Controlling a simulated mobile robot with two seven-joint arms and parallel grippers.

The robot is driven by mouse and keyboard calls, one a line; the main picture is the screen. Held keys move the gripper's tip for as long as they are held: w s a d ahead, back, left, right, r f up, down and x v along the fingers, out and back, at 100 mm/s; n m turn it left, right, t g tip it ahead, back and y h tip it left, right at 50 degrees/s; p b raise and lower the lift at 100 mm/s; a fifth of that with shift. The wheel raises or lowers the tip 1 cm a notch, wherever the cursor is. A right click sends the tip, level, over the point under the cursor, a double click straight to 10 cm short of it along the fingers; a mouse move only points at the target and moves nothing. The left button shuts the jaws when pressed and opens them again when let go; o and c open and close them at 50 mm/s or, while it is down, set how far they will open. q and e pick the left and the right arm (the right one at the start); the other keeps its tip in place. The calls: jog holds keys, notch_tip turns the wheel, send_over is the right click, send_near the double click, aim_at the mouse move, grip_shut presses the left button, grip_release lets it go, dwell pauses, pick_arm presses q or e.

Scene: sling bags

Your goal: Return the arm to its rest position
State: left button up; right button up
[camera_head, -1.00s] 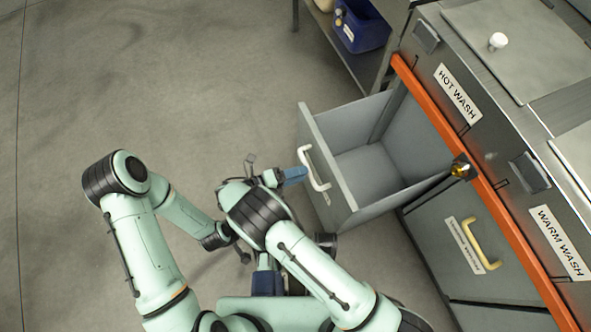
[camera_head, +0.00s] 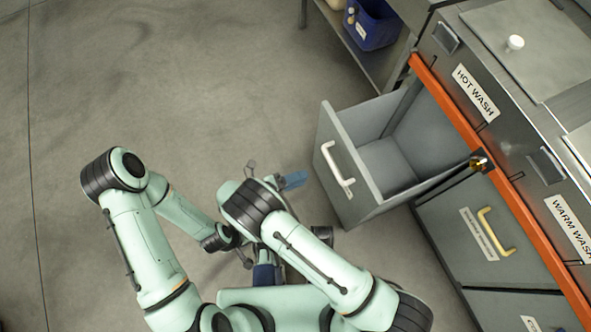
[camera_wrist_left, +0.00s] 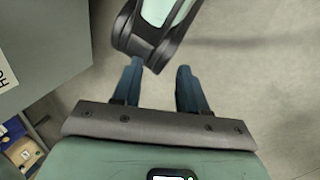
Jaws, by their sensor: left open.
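In the left wrist view my left gripper (camera_wrist_left: 160,88) is open, with two dark blue fingers apart and nothing between them. One of my green and black arm links lies just beyond the fingertips. In the head view my two arms cross low in the middle, and the links hide most of both grippers. A blue gripper part (camera_head: 293,180) shows left of the open drawer's (camera_head: 340,130) white handle (camera_head: 337,163), clear of it. I cannot tell which arm it belongs to. Another dark blue part (camera_head: 265,275) shows lower down. The right gripper's jaw opening cannot be made out.
The grey drawer stands pulled out under the orange-edged counter (camera_head: 510,183). It looks empty. A closed front with a yellow handle (camera_head: 493,232) is beside it. A blue bin (camera_head: 372,25) sits on a shelf at the top. The floor to the left is clear.

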jog(key=shift+s+a+r, duration=0.1)
jog(key=shift+s+a, duration=0.05)
jog(key=shift+a, duration=0.15)
dwell(0.5)
